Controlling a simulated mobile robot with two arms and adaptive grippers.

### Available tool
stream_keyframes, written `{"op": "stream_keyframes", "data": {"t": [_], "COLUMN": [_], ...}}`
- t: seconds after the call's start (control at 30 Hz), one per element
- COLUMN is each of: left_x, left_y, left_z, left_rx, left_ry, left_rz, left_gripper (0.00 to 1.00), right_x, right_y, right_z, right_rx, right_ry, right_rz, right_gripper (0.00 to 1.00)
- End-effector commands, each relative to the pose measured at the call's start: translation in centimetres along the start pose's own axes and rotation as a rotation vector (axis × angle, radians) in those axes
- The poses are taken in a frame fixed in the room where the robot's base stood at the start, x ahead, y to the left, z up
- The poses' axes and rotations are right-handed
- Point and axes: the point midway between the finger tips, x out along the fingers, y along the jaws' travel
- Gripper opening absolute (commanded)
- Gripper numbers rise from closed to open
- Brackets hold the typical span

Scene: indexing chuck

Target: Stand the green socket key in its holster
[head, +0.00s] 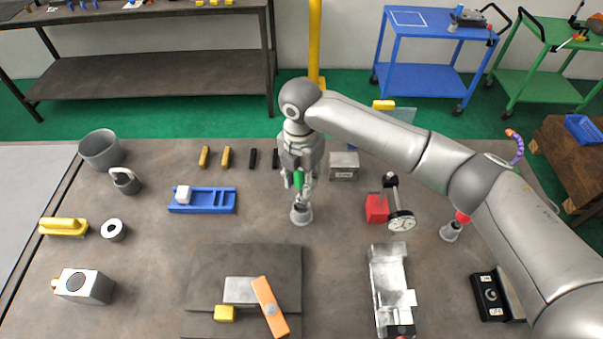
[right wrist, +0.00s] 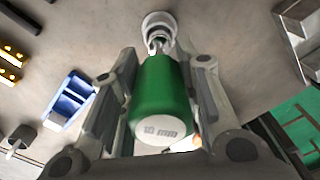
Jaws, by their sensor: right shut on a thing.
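The green socket key (head: 298,180) is held upright between the fingers of my right gripper (head: 299,183). In the right wrist view its green handle (right wrist: 163,90), marked "10 mm" on its end, sits between the two fingers (right wrist: 165,85) and its metal shaft points away. A grey round holster (head: 301,214) stands directly below the key. It also shows in the right wrist view (right wrist: 158,20), where the shaft end lines up with or overlaps its mouth. I cannot tell how far, if at all, the tip is inside. My left gripper is not in view.
A similar grey holster (head: 450,232) with a red-handled tool stands at right. A dial gauge on a red base (head: 377,208) is between them. A blue tray (head: 223,200) lies left, a dark plate (head: 200,262) in front. Bare table surrounds the near holster.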

Motion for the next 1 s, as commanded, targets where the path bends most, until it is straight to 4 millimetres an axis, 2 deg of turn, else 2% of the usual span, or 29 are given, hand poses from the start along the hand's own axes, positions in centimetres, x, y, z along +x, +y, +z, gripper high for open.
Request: {"op": "stream_keyframes", "data": {"t": [0.57, 1.0], "left_x": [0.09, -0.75], "left_y": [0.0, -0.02], "left_z": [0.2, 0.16], "left_rx": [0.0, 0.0], "left_ry": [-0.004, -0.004], "left_rz": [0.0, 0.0], "left_gripper": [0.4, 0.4], "right_x": [0.22, 0.18], "right_y": [0.03, 0.01], "right_z": [-0.02, -0.09], "right_rx": [-0.001, -0.001], "right_ry": [0.0, 0.001], "right_rz": [0.001, 0.001], "right_gripper": [0.02, 0.02]}}
